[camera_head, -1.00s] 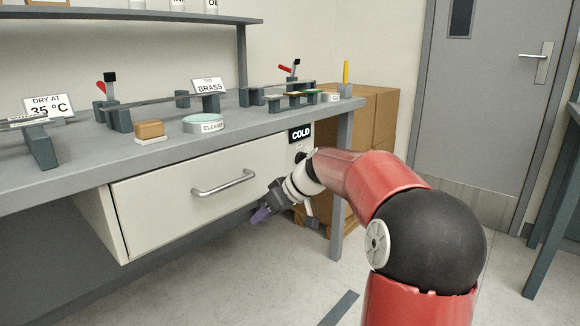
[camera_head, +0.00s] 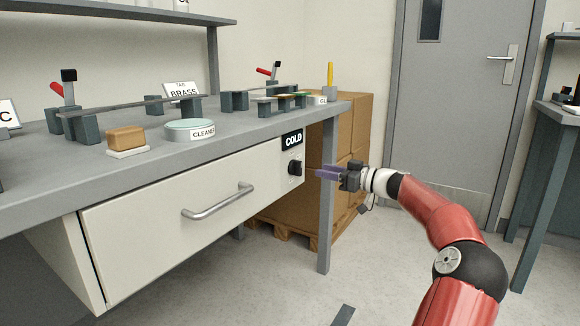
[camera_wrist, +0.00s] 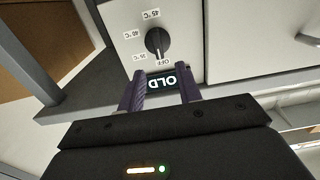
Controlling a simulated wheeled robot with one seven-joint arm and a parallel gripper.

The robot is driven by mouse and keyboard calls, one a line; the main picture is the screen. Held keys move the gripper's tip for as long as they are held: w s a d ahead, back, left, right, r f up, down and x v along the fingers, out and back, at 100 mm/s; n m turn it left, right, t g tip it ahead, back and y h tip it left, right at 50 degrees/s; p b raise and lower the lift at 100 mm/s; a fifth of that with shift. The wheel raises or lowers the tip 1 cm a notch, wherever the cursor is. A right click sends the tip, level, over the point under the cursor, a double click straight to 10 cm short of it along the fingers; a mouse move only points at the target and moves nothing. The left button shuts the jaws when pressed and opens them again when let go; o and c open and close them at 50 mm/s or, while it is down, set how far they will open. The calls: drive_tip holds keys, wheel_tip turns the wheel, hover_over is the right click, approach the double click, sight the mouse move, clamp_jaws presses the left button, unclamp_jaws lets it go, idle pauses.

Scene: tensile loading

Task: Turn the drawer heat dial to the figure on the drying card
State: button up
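The black heat dial (camera_head: 295,168) is on the drawer unit's front at its right end, below the black COLD sign (camera_head: 292,141). In the wrist view the dial (camera_wrist: 157,42) is ringed by labels 45, 40, 35 °C and OFF; its pale mark appears to face OFF. My gripper (camera_head: 319,173) is just right of the dial in the head view, apart from it. In the wrist view its purple fingers (camera_wrist: 161,72) are open and empty, with the COLD sign showing between them. The drying card (camera_head: 8,114) is cut off at the left edge, only "C" readable.
The closed drawer (camera_head: 150,228) has a bar handle (camera_head: 218,201) left of the dial. A table leg (camera_head: 327,200) and stacked cardboard boxes (camera_head: 352,130) stand close behind my gripper. The bench top (camera_head: 85,170) holds a cleaner tin, a sponge-like block and clamped strips.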

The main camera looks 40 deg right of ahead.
sight(301, 165)
drive_tip(key=p+x, duration=0.1)
drive_tip(key=x, duration=0.6)
drive_tip(key=shift+w, duration=0.35)
clamp_jaws()
